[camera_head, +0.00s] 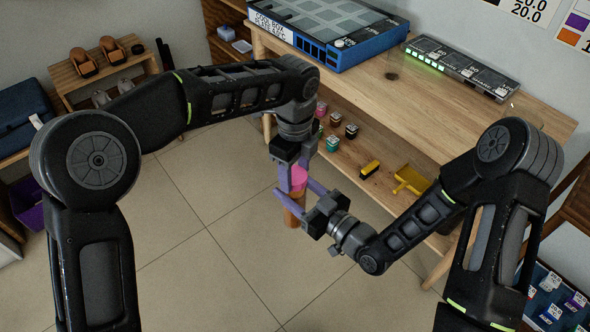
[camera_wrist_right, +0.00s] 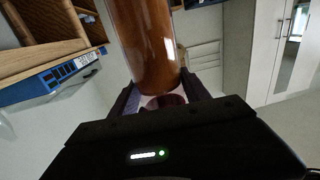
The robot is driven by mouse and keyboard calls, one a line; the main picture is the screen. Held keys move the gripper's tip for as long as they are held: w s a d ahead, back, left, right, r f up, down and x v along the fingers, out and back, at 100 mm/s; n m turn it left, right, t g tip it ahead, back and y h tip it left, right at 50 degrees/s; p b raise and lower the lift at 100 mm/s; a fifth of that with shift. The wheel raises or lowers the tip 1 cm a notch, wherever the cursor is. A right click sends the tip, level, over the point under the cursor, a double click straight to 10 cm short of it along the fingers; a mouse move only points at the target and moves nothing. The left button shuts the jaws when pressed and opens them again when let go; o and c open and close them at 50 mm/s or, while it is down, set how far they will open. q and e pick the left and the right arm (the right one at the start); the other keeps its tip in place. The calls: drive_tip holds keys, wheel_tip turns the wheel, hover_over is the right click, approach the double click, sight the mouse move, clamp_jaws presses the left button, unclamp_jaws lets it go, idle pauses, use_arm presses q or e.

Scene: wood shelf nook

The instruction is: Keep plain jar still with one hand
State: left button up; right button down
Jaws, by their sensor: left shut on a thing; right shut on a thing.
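The plain jar (camera_head: 293,216) is a brown, orange-tinted cylinder held upright in the air, with a pink lid (camera_head: 298,178) on top. My left gripper (camera_head: 293,178) reaches down from above and is shut on the pink lid. My right gripper (camera_head: 299,196) comes in from the right, its purple fingers on either side of the jar just below the lid, shut on the jar. In the right wrist view the jar (camera_wrist_right: 145,45) fills the upper middle between the dark fingers. The exact contact is partly hidden.
A wooden table (camera_head: 455,118) at the right carries a blue case (camera_head: 340,50) and a grey strip with green lights (camera_head: 460,68). Its lower shelf holds small coloured jars (camera_head: 333,143), a black-and-yellow brush (camera_head: 370,169) and a yellow dustpan (camera_head: 412,180). Open tiled floor lies below.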

use_arm(q)
drive_tip(key=m, duration=0.5)
drive_tip(key=shift+a+m, duration=0.1)
drive_tip(key=shift+m, duration=0.3)
drive_tip(key=m, duration=0.2)
drive_tip(key=shift+m, duration=0.4)
drive_tip(key=m, duration=0.5)
drive_tip(key=shift+m, duration=0.4)
drive_tip(key=o, duration=1.3)
drive_tip(key=shift+r, duration=2.25)
drive_tip(key=shift+c, duration=0.4)
